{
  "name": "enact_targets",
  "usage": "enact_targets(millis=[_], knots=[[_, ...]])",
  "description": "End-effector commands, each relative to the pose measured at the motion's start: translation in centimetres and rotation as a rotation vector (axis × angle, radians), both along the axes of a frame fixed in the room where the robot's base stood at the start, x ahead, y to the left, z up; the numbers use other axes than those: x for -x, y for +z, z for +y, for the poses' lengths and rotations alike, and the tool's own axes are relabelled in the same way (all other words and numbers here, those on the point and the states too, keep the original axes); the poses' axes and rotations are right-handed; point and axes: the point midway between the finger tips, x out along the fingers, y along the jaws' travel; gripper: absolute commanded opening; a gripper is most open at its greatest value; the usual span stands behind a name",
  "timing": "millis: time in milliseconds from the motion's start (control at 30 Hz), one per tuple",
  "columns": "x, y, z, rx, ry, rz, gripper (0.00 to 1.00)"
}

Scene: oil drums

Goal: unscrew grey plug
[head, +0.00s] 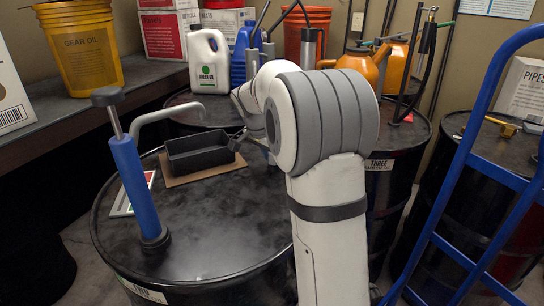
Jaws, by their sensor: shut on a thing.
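My white and grey arm rises at the middle of the head view and bends over the back of the front black drum (215,235). I cannot pick out the grey plug; the arm hides part of the drum tops. The black tray (198,160) sits on a piece of brown cardboard (205,178) on the front drum.
A blue hand pump (137,190) stands upright at the front drum's left. A blue hand truck (462,165) stands at the right. More drums stand behind (395,150) and at right (490,190). White (208,62) and orange (362,65) containers stand at the back.

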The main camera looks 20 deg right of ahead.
Motion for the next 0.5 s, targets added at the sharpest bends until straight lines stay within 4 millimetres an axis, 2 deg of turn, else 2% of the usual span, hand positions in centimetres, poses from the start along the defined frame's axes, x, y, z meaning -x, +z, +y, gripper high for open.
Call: enact_targets(millis=[133, 267, 500], knots=[[0.2, -0.25, -0.02, -0.001, 0.057, 0.007, 0.0], [0.3, -0.19, -0.13, -0.002, 0.203, 0.005, 0.0], [0.17, 0.03, -0.13, 0.0, 0.192, 0.005, 0.0]])
